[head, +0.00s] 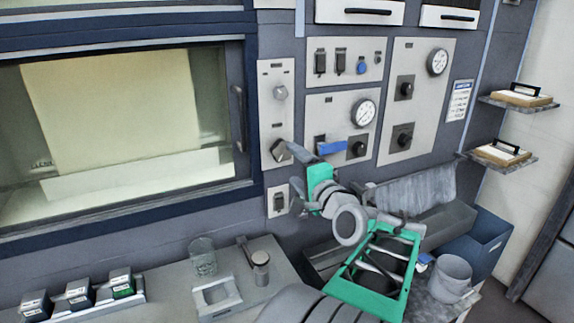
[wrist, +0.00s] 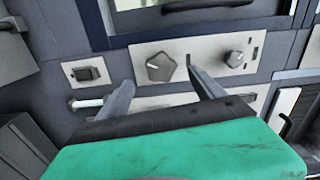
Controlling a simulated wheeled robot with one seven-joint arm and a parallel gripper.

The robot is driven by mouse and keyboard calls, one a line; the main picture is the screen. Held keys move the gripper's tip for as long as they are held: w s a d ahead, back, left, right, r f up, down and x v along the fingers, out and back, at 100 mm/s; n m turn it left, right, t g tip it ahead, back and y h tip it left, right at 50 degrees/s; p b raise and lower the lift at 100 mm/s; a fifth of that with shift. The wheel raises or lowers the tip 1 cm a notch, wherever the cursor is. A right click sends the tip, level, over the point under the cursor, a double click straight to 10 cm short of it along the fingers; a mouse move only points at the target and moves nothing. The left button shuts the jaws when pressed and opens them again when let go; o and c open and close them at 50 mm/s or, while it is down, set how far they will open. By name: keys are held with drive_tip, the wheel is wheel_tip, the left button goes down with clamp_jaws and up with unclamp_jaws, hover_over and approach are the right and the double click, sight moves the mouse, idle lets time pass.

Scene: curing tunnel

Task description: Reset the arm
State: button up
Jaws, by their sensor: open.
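My gripper (head: 289,178) is open in front of the narrow control panel (head: 270,125) beside the big window. It also shows in the wrist view (wrist: 160,78), with two grey fingers spread apart and nothing held. A dark five-sided knob (wrist: 160,67) appears between the fingertips there. The same knob (head: 280,150) sits just above the gripper in the head view. I cannot tell how far the fingertips are from the panel. A rocker switch (wrist: 88,73) is left of the fingers, and a round grey knob (wrist: 235,58) is to their right.
Panels with gauges (head: 363,112) and a blue lever (head: 332,148) are right of the gripper. Below are a glass beaker (head: 203,257), small boxes (head: 79,294), a grey bucket (head: 450,279) and a blue bin (head: 487,243). Two shelves (head: 497,161) hold wooden-based items at right.

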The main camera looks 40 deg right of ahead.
drive_tip(key=w+a+f+n+g+y, duration=0.25)
drive_tip(key=a+f+n, duration=0.35)
drive_tip(key=a, duration=0.4)
drive_tip(key=w+a+f+n+g+y, duration=0.25)
drive_tip(key=a+f+n+g, duration=0.2)
drive_tip(key=a+f, duration=0.5)
drive_tip(key=s+a+f+n+g, duration=0.1)
drive_tip(key=s+a, duration=0.1)
drive_tip(key=a, duration=0.1)
drive_tip(key=s+a+f+n+g, duration=0.1)
drive_tip(key=s+a+n, duration=0.1)
drive_tip(key=a, duration=0.1)
drive_tip(key=s+a+f+n+g, duration=0.1)
drive_tip(key=s+a+f+n, duration=0.1)
drive_tip(key=a, duration=0.1)
drive_tip(key=shift+s+a+n+g+y, duration=0.2)
drive_tip(key=shift+a+n+g+y, duration=0.1)
drive_tip(key=shift+g, duration=0.1)
drive_tip(key=s+a+f+n+g, duration=0.3)
drive_tip(key=s+a+n, duration=0.1)
drive_tip(key=s, duration=0.4)
drive_tip(key=shift+f, duration=0.15)
drive_tip(key=shift+c, duration=0.5)
